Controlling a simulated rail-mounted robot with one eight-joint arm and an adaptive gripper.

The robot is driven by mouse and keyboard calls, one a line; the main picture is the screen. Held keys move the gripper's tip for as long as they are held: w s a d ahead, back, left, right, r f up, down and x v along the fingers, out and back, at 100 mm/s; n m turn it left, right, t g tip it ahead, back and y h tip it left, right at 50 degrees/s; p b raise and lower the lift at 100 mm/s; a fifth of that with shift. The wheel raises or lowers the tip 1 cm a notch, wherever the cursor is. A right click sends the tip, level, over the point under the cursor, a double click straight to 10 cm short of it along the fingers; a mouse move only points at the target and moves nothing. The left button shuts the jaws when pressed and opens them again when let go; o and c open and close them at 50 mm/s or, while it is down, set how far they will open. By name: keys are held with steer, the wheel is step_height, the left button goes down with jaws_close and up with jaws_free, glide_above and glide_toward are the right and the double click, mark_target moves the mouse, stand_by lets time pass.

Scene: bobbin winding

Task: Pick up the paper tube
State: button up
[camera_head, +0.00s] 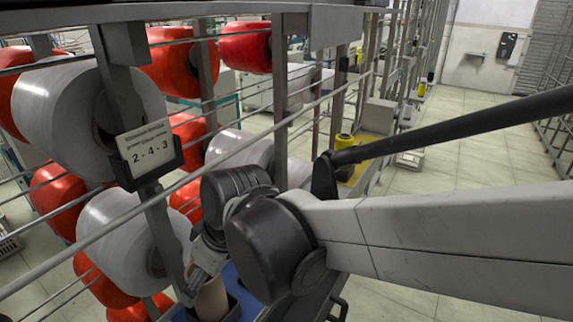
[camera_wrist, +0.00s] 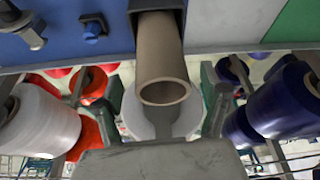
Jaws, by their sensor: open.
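The paper tube (camera_wrist: 161,55) is a brown hollow cylinder. In the wrist view its round open end faces the camera, and its far part sits in a slot in a blue and grey holder. My gripper (camera_wrist: 163,115) is open, with one finger on each side of the tube's open end. I cannot tell whether either finger touches the tube. In the head view, the tube (camera_head: 211,299) shows as a tan piece just below my gripper (camera_head: 205,268), partly hidden by my arm.
A rack with red bobbins (camera_head: 184,64) and white bobbins (camera_head: 75,115) stands at the left, with metal rails and a "2-4-3" sign (camera_head: 146,142). Dark blue bobbins (camera_wrist: 282,103) show in the wrist view.

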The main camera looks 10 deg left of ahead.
steer(key=shift+x, duration=1.45)
steer(key=c, duration=1.6)
